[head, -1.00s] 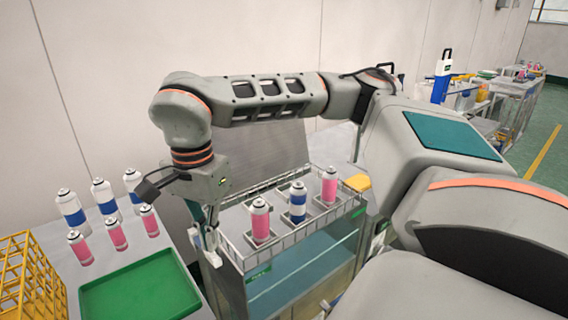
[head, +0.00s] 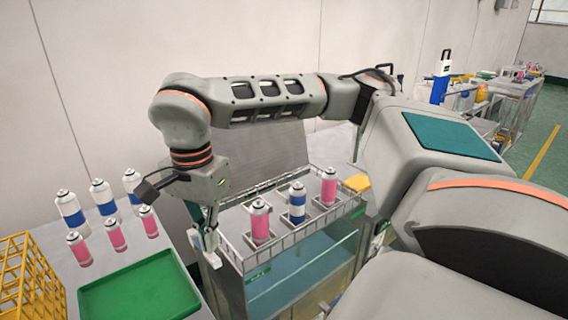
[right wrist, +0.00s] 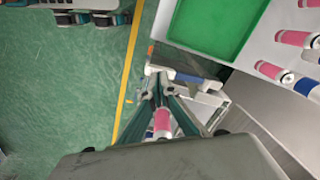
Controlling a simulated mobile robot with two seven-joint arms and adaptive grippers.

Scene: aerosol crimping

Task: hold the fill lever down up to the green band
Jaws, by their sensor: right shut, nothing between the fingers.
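My right gripper (head: 208,243) points down just left of the wire-railed tank (head: 300,262), near its front left corner. Its fingers are shut and empty. In the right wrist view its teal fingers (right wrist: 157,95) converge beside pale, bar-like parts (right wrist: 198,98). I cannot tell which of these parts is the fill lever, or whether the fingers touch it. A pink can (right wrist: 162,122) shows in the gap behind the fingertips, not gripped. I cannot make out the green band. My left gripper is out of view.
Pink and blue-banded cans (head: 297,203) stand upright inside the railing. More cans (head: 116,234) stand on the left table beside an empty green tray (head: 140,290) and a yellow rack (head: 30,275). A wall closes the back.

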